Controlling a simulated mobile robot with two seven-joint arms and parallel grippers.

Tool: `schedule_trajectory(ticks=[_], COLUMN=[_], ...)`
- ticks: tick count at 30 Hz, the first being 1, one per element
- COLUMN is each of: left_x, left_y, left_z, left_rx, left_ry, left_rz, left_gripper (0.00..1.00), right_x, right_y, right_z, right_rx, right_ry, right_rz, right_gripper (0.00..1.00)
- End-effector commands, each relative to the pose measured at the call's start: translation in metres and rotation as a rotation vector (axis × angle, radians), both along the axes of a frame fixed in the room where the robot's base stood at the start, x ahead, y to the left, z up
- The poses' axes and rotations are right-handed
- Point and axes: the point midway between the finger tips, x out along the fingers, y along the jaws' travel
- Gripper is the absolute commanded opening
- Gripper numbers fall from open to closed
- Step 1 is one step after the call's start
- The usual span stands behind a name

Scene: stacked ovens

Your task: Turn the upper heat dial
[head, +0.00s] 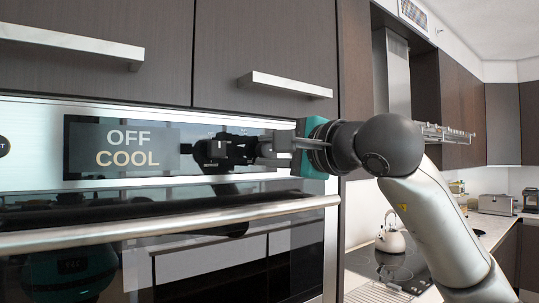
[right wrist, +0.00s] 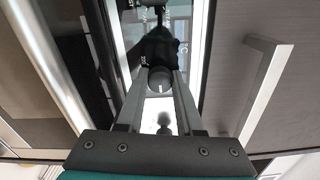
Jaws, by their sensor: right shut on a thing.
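The upper heat dial is a round dark knob (right wrist: 160,80) with a pale mark on its face, seen in the right wrist view. It sits on the upper oven's glossy control panel (head: 180,183). My right gripper (right wrist: 160,77) has a finger on each side of the knob and is shut on it. In the head view, the right gripper (head: 265,148) reaches the right part of the panel from the right and hides the dial. The display (head: 127,148) left of it reads "OFF COOL". My left gripper is not in view.
A long oven handle (head: 180,221) runs below the panel. Cabinet doors with bar handles (head: 285,84) are above it. On the right, a kettle (head: 391,238) stands on a dark cooktop, with a toaster (head: 496,204) farther back.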

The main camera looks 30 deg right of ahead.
Motion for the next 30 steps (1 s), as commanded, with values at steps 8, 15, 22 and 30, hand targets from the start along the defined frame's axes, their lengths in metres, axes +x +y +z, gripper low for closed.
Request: schedule_trajectory(ticks=[8, 15, 22, 30], left_x=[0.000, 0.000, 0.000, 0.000], left_y=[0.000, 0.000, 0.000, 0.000], left_z=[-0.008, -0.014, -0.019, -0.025], left_rx=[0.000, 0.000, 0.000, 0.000], left_ry=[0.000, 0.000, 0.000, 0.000], left_rz=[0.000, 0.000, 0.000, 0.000], left_gripper=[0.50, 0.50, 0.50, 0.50], right_x=[0.000, 0.000, 0.000, 0.000], right_y=[0.000, 0.001, 0.000, 0.000], right_z=[-0.001, -0.001, -0.001, -0.001], right_rx=[0.264, 0.490, 0.710, 0.964], right_ry=[0.023, 0.040, 0.058, 0.076], right_rz=[0.001, 0.001, 0.000, 0.001], right_gripper=[0.00, 0.00, 0.00, 0.00])
